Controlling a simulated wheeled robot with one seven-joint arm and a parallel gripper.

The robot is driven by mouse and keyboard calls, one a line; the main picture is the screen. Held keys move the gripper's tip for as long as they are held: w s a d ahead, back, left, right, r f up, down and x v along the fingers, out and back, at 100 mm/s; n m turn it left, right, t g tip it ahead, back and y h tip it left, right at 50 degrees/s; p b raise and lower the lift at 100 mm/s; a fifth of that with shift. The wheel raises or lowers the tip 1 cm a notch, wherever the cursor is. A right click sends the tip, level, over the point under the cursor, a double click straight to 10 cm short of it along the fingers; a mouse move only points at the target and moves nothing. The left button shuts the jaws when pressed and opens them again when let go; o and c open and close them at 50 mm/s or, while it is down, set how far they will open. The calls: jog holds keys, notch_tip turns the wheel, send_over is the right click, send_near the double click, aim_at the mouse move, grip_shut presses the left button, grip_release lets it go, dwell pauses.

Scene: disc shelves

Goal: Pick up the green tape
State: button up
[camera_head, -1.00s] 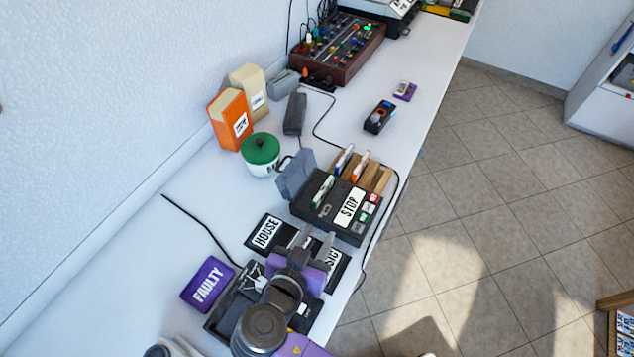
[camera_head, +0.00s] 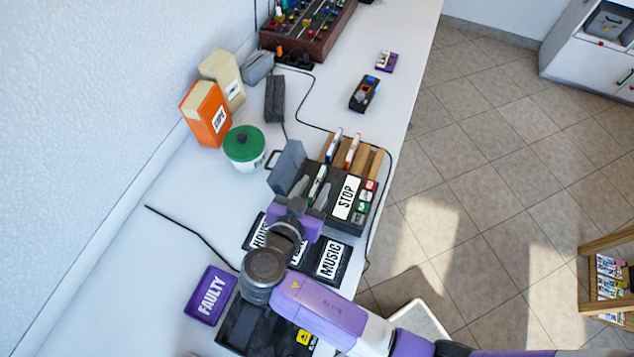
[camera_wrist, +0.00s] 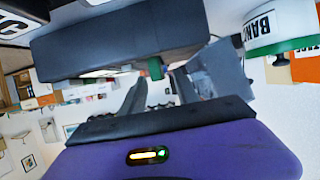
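The green tape (camera_head: 317,184) is a thin white-and-green cassette standing on edge in the open slot of the dark player (camera_head: 350,220) with the STOP label. My gripper (camera_head: 310,192) is just in front of the tape, its two grey fingers apart. In the wrist view, the green end of the tape (camera_wrist: 154,68) shows beyond and between the open fingertips of my gripper (camera_wrist: 155,85). The body of the player (camera_wrist: 120,45) fills the upper part there. I see no contact between the fingers and the tape.
A wooden rack (camera_head: 375,163) behind the player holds a blue-white and an orange-white tape. The player's grey lid (camera_head: 286,167) stands raised at the left, near a green-lidded pot (camera_head: 244,145). HOUSE and MUSIC trays lie below my gripper. A purple FAULTY tray (camera_head: 210,295) is front left.

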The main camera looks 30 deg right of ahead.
jog(key=shift+x, duration=1.45)
jog(key=shift+r, duration=0.1)
jog(key=shift+c, duration=0.5)
grip_shut()
